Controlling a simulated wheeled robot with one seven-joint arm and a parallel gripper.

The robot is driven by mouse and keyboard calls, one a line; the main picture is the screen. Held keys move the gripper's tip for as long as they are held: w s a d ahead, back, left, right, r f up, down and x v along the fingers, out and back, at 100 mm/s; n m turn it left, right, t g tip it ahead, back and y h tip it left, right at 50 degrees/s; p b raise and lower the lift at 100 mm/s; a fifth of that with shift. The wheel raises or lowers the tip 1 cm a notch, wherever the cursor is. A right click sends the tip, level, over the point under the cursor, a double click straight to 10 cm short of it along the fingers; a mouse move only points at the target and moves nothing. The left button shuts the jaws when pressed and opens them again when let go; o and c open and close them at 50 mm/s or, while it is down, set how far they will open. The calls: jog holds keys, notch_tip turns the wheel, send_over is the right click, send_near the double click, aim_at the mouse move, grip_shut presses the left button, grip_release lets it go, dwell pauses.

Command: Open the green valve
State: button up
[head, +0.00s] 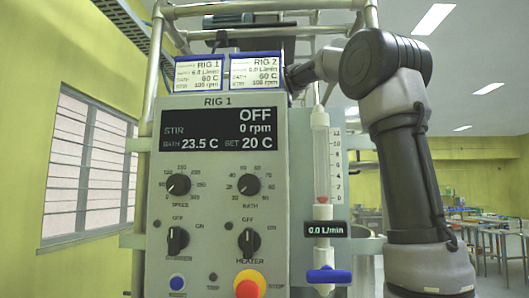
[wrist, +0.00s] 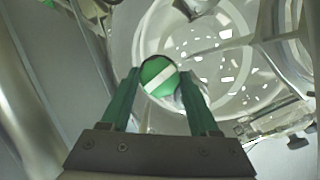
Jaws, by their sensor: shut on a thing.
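The green valve (wrist: 158,76) shows in the wrist view as a round green knob with a white bar across its face. The bar runs slantwise, from lower left to upper right. My gripper (wrist: 157,88) has its two green fingers on either side of the knob and is shut on it. In the head view my arm reaches behind the rig panel, and both the gripper and the green valve are hidden there.
The RIG 1 panel (head: 218,200) reads OFF, 0 rpm. Beside it a flowmeter (head: 321,160) reads 0.0 L/min above a blue valve (head: 328,275). Metal frame posts stand around the rig. In the wrist view a clear glass vessel (wrist: 225,60) lies behind the knob.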

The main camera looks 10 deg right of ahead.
jog(key=n+g, duration=0.1)
jog(key=n, duration=0.1)
jog(key=n+g+y, duration=0.1)
jog(key=n, duration=0.2)
jog(key=shift+w+d+n, duration=0.1)
jog(key=shift+w+n, duration=0.1)
jog(key=shift+n, duration=0.1)
jog(key=shift+n+g, duration=0.9)
jog(key=shift+n, duration=1.3)
jog(key=o, duration=1.4)
